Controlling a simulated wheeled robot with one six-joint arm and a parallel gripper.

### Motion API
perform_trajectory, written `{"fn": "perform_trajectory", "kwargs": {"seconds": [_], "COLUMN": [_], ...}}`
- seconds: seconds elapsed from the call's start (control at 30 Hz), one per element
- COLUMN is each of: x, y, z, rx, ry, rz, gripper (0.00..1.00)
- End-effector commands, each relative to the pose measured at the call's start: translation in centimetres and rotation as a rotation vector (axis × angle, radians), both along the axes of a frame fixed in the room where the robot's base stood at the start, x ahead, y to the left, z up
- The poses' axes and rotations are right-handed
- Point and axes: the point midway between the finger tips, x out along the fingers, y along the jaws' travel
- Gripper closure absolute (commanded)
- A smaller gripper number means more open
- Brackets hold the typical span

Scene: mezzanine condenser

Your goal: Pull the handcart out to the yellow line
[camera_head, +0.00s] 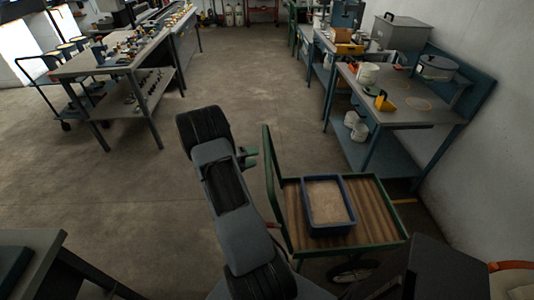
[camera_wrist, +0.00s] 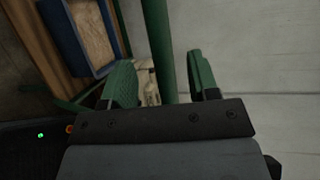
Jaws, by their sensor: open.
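The handcart (camera_head: 366,199) has a green frame and a ribbed wooden deck, and stands at the lower right in the head view. Its green push handle (camera_head: 268,165) rises at the deck's left end. My gripper (camera_head: 247,158) is open beside the handle. In the wrist view, a green bar of the handcart (camera_wrist: 158,45) runs between the two spread green fingers of my gripper (camera_wrist: 163,85); contact cannot be told.
A blue bin (camera_head: 328,204) with a tan filling rides on the cart. A blue-framed workbench (camera_head: 407,104) stands behind it along the right wall. A long table (camera_head: 108,68) and a grey table corner (camera_head: 30,245) are on the left. The middle floor (camera_head: 235,75) is clear.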

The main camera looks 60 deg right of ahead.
Motion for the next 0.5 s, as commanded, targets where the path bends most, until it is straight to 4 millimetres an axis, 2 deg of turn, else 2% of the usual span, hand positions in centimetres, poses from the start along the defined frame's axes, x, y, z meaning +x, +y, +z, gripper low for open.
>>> {"fn": "perform_trajectory", "kwargs": {"seconds": [0.2,0.5], "x": [-2.0,-3.2], "y": [-3.1,-5.2], "z": [-0.6,-1.1], "rx": [0.002,0.001], "ry": [-0.002,-0.002], "rz": [-0.003,-0.001], "gripper": [0.45,0.45]}}
